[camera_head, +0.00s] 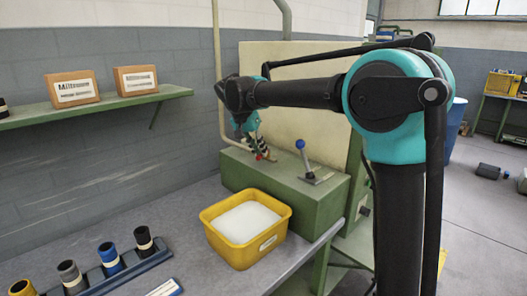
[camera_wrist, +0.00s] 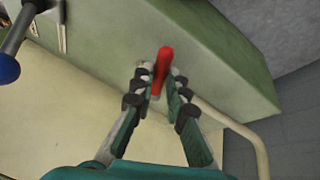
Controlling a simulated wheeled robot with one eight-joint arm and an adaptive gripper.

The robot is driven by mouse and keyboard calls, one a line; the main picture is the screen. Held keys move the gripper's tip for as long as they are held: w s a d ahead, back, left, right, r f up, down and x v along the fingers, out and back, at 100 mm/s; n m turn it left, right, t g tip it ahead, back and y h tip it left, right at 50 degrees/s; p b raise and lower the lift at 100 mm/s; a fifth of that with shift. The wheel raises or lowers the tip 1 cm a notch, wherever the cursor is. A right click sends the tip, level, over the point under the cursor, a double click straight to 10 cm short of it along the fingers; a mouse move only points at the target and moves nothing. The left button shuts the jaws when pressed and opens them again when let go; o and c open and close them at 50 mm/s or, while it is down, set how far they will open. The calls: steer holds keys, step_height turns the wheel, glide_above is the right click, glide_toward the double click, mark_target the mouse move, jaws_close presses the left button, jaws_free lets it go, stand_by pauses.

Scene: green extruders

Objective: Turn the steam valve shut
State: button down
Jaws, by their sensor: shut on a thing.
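The steam valve shows as a red handle (camera_wrist: 164,62) in the wrist view, on the green machine housing. My gripper (camera_wrist: 158,88) has its two fingers on either side of this handle, shut on it. The far end of the handle sticks out past the fingertips. In the head view my gripper (camera_head: 260,150) reaches down to the top of the green housing (camera_head: 290,195), left of the blue-knobbed lever. Only a small bit of red (camera_head: 259,157) shows there, and the fingers hide most of the valve.
A lever with a blue knob (camera_head: 300,144) stands right of my gripper on the housing. A yellow bin (camera_head: 246,256) with white contents sits in front. A pale pipe (camera_head: 217,60) runs up the wall behind. A rack of coloured cylinders (camera_head: 118,264) lies at lower left.

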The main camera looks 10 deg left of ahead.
steer(key=shift+w+a+m+g+h, duration=0.25)
steer(key=shift+w+a+m+g, duration=0.15)
steer(key=shift+m, duration=0.55)
steer(key=shift+w+a+m+g+h, duration=0.15)
steer(key=shift+a+m+g+h, duration=0.25)
steer(key=shift+m, duration=0.55)
steer(key=shift+a, duration=0.1)
steer(key=c, duration=1.5)
jaws_free()
steer(key=v, duration=1.2)
steer(key=shift+s, duration=0.15)
